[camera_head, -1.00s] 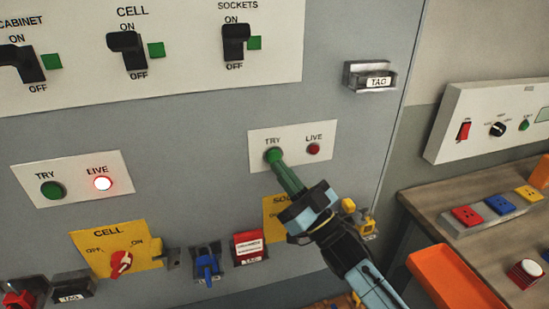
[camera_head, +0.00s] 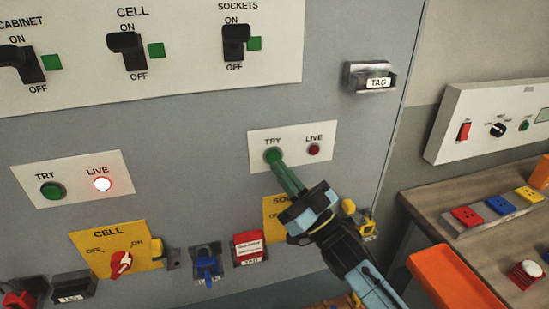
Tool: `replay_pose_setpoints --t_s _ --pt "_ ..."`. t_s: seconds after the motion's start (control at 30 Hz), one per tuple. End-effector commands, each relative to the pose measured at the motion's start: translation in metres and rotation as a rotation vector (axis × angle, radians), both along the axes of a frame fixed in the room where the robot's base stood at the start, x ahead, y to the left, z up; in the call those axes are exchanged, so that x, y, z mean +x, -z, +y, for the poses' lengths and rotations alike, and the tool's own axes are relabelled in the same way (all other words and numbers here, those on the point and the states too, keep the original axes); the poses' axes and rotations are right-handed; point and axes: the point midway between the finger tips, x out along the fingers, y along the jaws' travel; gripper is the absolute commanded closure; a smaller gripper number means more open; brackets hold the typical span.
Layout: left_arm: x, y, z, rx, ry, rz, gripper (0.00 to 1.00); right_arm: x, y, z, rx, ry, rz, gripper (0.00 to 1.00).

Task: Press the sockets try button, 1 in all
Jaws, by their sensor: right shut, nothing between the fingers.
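The sockets try button (camera_head: 272,155) is a green round button on a white plate (camera_head: 258,138) marked TRY and LIVE. My right gripper (camera_head: 278,164) is shut and empty, with its green fingertips at the button and seemingly touching it. The fingers cover the button's lower edge, so I cannot tell how far it is pressed. The sockets live lamp (camera_head: 314,150) beside it is dark red and looks unlit. The yellow sockets plate (camera_head: 274,232) below is partly hidden by my gripper. My left gripper is not in view.
Another plate at left has a green try button (camera_head: 52,190) and a lit live lamp (camera_head: 102,184). Above are black breaker handles, including the sockets handle (camera_head: 236,42). A yellow cell switch (camera_head: 121,262), a blue padlock (camera_head: 207,265) and a workbench (camera_head: 430,203) lie lower down.

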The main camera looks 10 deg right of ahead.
Motion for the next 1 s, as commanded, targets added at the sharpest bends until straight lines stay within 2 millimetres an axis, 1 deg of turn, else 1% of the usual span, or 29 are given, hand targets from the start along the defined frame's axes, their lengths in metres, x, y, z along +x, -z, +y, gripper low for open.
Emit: replay_pose_setpoints --t_s 0.67,1.0 --pt "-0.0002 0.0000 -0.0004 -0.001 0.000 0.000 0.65 0.0003 0.0000 0.0000 0.000 0.000 0.000 1.00" --pt "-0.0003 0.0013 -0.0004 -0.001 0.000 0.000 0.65 0.0088 -0.0002 0.0002 0.001 0.000 -0.001 1.00"
